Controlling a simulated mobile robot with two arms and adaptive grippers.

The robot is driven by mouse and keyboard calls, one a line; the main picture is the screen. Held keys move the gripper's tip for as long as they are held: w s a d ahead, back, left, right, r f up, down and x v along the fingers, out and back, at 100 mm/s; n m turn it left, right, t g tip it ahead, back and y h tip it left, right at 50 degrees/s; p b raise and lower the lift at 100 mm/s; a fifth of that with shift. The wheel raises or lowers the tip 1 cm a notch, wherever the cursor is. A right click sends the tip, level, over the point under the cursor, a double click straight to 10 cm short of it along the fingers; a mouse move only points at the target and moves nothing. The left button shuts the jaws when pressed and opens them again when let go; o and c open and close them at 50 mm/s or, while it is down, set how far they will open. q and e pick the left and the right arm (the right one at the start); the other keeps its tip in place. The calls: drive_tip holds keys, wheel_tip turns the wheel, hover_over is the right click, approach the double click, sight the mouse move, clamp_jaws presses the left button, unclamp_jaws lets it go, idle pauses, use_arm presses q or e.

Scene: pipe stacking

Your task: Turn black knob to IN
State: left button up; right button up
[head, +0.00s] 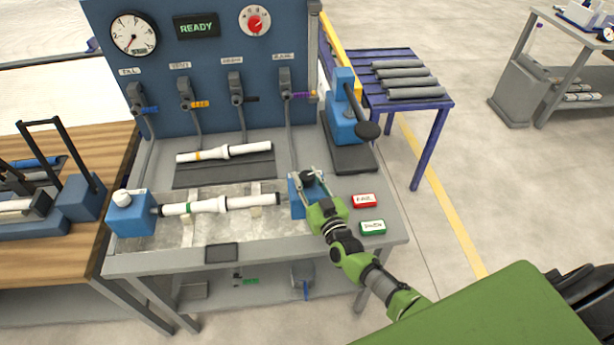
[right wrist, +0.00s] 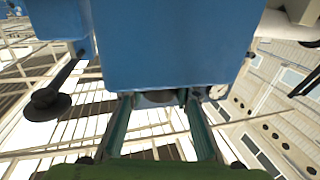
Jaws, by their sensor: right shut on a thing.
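The black knob (head: 307,176) sits on top of the right blue block (head: 296,202) of the test bench, at the right end of the bed. My right gripper (head: 311,182) reaches it from the front right and is shut on the knob. In the right wrist view, the two fingers (right wrist: 158,98) lie on either side of a dark round piece under the large blue block (right wrist: 170,45); most of the knob is hidden there. No IN mark is readable. My left gripper is not in view.
A white pipe (head: 222,204) lies from the left blue block (head: 131,215) toward the right one. Another pipe (head: 223,153) lies behind. A blue press with a lever (head: 346,125) stands behind right of my gripper. Red (head: 364,201) and green (head: 372,228) buttons are close by. The display (head: 197,27) reads READY.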

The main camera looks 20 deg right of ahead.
drive_tip(key=shift+w+r, duration=0.1)
drive_tip(key=shift+r, duration=0.15)
drive_tip(key=o, duration=1.1)
drive_tip(key=shift+f, duration=0.1)
drive_tip(key=shift+s+f, duration=0.1)
drive_tip(key=shift+s, duration=0.1)
drive_tip(key=s, duration=1.1)
drive_tip(key=shift+s, duration=0.4)
